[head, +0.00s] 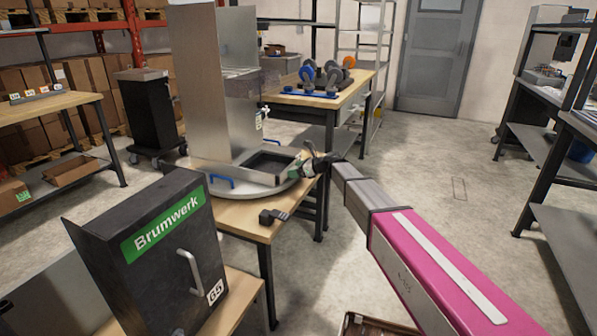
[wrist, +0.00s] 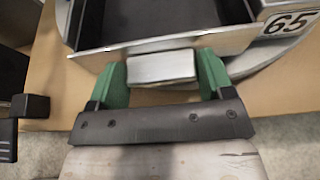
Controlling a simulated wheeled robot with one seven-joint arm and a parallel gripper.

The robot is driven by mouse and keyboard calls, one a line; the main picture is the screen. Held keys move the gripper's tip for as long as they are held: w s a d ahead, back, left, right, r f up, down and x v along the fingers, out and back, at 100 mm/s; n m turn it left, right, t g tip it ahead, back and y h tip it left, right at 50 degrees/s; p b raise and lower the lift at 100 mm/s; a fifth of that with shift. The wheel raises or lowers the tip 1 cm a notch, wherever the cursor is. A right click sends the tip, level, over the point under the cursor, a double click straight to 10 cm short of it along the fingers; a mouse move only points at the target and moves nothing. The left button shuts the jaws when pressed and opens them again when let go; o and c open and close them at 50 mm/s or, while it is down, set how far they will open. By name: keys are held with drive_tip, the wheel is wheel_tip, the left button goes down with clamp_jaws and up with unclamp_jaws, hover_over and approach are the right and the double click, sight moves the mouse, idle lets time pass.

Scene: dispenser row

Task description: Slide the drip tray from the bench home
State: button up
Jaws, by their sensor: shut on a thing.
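The drip tray is a shallow metal tray with a dark inside, at the foot of a tall metal dispenser (head: 195,85) in the head view. In the wrist view the tray's front wall (wrist: 160,42) runs across the top, and a pale block-like grip (wrist: 162,67) sticks out from it. My gripper (head: 306,165) has green fingers; in the wrist view my gripper (wrist: 162,78) is shut on this grip, one finger on each side. Whether the tray is fully seated is hard to tell. A "65" label (wrist: 289,23) shows at the upper right.
A round grey plate (head: 245,212) with blue handles lies under the tray on the wooden bench (head: 235,217). A small black block (head: 272,217) sits near the bench's front edge. A black "Brumwerk" dispenser (head: 150,260) stands in the foreground left. Floor at the right is open.

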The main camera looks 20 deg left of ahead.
drive_tip(key=shift+w+a, duration=0.1)
drive_tip(key=shift+a, duration=0.55)
drive_tip(key=o, duration=1.6)
drive_tip(key=shift+c, duration=0.2)
drive_tip(key=v, duration=1.1)
drive_tip(key=s+d+f+n+h, duration=0.2)
drive_tip(key=s+d+f+n, duration=0.15)
drive_tip(key=d, duration=0.55)
drive_tip(key=s+d+f+n+h, duration=0.3)
drive_tip(key=s+d+f, duration=0.15)
drive_tip(key=d, duration=0.35)
drive_tip(key=s+d+f+n+h, duration=0.25)
drive_tip(key=d+f, duration=0.25)
drive_tip(key=d, duration=0.4)
drive_tip(key=s+d+f+n+h, duration=0.1)
drive_tip(key=s+d+n+h, duration=0.1)
drive_tip(key=s+d, duration=0.3)
drive_tip(key=s+d+f+n+h, duration=0.2)
drive_tip(key=s+d+n, duration=0.2)
drive_tip(key=d, duration=0.5)
drive_tip(key=s+d+f+n+g+h, duration=0.1)
drive_tip(key=s+d+f+n+h, duration=0.1)
drive_tip(key=s+d, duration=0.3)
drive_tip(key=d+n, duration=0.1)
drive_tip(key=d, duration=0.2)
drive_tip(key=shift+s+f+n, duration=0.25)
drive_tip(key=shift+s+n, duration=0.1)
drive_tip(key=shift+n, duration=0.05)
